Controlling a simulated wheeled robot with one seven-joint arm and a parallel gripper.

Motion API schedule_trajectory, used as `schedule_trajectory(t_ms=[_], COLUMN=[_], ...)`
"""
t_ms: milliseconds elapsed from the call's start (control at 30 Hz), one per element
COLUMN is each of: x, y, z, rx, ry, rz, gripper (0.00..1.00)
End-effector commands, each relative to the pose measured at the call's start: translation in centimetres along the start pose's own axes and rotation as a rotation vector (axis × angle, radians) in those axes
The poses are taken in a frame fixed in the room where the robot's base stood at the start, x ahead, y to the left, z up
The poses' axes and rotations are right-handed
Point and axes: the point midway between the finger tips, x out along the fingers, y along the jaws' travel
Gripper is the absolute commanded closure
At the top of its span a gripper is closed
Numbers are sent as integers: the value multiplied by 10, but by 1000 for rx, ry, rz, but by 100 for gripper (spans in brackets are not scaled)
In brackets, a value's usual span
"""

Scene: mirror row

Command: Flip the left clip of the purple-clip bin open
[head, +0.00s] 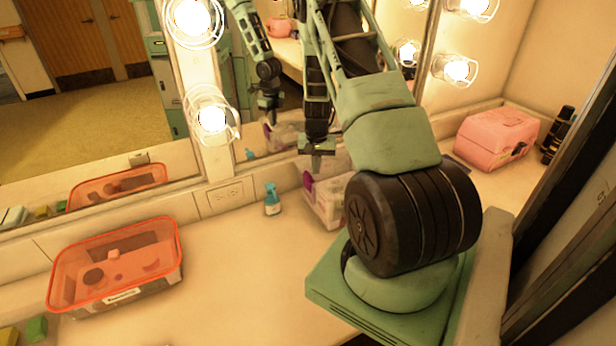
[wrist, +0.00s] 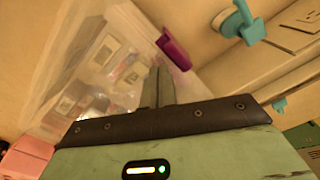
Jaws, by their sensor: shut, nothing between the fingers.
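The purple-clip bin (head: 324,212) is a clear box on the counter, partly hidden behind my arm in the head view. Its clear body (wrist: 108,75) fills the left of the wrist view, with small items showing through. One purple clip (head: 308,181) is on its left side; it also shows in the wrist view (wrist: 173,50). I cannot tell whether this clip is latched or flipped out. No other clip is visible. My gripper (head: 316,166) is shut and empty, its fingers (wrist: 160,82) close beside the clip and over the bin. I cannot tell whether they touch.
A teal bottle (head: 272,200) stands left of the bin, near the mirror wall. An orange-rimmed clear bin (head: 118,266) is at the left. A pink case (head: 497,138) stands at the back right. Lit bulbs line the mirror frames.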

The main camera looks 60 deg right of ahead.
Motion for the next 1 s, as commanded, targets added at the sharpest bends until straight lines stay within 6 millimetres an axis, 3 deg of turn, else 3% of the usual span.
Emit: schedule_trajectory(t_ms=[567, 1000], x=[20, 26], y=[0, -15], z=[1, 11], rx=[0, -3], ry=[-1, -10], rz=[1, -2], gripper=[100, 100])
